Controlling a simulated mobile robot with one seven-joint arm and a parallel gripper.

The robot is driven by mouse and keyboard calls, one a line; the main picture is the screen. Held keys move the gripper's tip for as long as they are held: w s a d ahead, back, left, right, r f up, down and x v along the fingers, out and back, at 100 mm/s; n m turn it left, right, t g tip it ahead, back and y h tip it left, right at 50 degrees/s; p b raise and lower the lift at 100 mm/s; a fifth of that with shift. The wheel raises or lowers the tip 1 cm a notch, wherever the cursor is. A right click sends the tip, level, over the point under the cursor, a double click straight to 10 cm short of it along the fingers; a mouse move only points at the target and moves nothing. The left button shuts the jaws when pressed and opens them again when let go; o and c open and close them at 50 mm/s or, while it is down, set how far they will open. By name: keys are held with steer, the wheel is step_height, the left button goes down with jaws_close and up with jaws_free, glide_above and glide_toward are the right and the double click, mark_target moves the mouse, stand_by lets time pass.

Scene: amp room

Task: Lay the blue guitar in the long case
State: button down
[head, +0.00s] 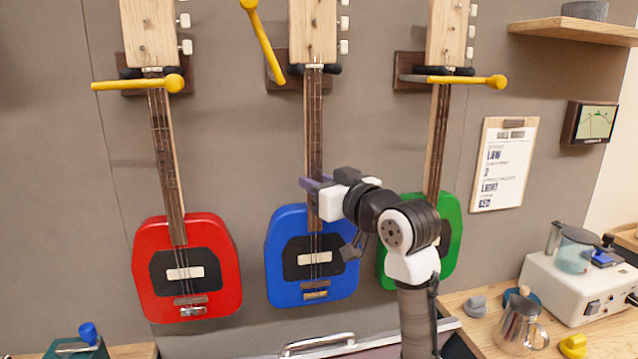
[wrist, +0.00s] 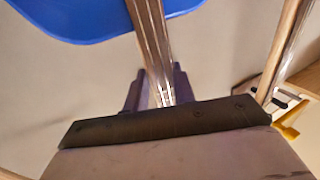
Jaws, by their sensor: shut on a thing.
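The blue guitar (head: 285,262) hangs upright on the wall between a red and a green one, its head at a wall hanger (head: 285,70). The hanger's yellow bar (head: 262,40) is swung up at a steep slant. My gripper (head: 314,186) is shut on the guitar's neck, a little above the body. In the wrist view, my gripper's fingers (wrist: 158,88) are on both sides of the neck, and the blue body (wrist: 95,18) shows at the upper left.
The red guitar (head: 215,250) and green guitar (head: 452,225) hang close on either side, their yellow bars level across the necks. My arm passes before the green one. At right, a bench holds a metal jug (head: 520,325) and a white device (head: 575,290).

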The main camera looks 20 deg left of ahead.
mark_target(318, 165)
steer(key=shift+r+p, duration=1.25)
steer(key=shift+r, duration=0.4)
steer(key=shift+s+d, duration=0.1)
